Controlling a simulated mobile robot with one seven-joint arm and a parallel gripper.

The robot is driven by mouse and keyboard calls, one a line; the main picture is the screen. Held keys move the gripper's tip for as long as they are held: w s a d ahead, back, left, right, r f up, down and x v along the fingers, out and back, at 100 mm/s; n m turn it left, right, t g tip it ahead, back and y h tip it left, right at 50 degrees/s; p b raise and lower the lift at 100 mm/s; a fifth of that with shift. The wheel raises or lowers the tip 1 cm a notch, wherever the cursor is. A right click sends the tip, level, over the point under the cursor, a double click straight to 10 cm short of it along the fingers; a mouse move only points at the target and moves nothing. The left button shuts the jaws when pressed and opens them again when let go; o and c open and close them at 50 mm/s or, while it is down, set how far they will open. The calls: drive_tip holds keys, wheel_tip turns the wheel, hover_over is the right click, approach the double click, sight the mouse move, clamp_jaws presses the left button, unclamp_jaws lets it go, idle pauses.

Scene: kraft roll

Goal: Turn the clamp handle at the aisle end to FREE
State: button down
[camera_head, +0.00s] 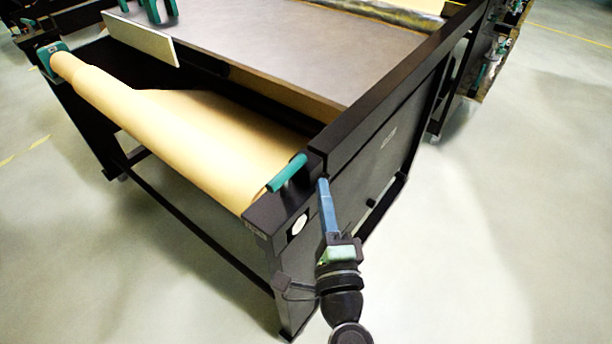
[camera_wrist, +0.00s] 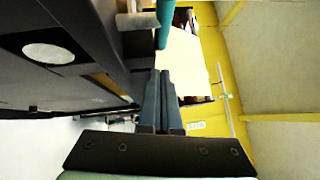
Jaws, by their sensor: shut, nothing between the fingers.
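The teal clamp handle (camera_head: 287,173) sits on top of the dark end bracket (camera_head: 262,217) at the near end of the kraft roll (camera_head: 160,122). It lies slanted, along the bracket's top. My gripper (camera_head: 322,182) is shut and empty, its blue fingers just right of the handle, beside the bracket's corner. In the wrist view the handle (camera_wrist: 165,22) is at top centre, just beyond my shut fingertips (camera_wrist: 162,73). I cannot tell whether they touch. A white round disc (camera_head: 299,225) on the bracket's face also shows in the wrist view (camera_wrist: 48,54). Any FREE marking is unreadable.
The dark frame's side panel (camera_head: 385,140) runs away behind my gripper. The grey tabletop (camera_head: 270,40) lies beyond the roll. Another teal clamp part (camera_head: 52,52) is at the roll's far end. The pale floor (camera_head: 500,200) on the right is clear.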

sight(288, 181)
drive_tip(key=a, duration=0.1)
drive_tip(key=w+a, duration=0.2)
drive_tip(key=shift+r+p, duration=0.3)
drive_tip(key=shift+d+y, duration=0.1)
drive_tip(key=shift+y, duration=0.2)
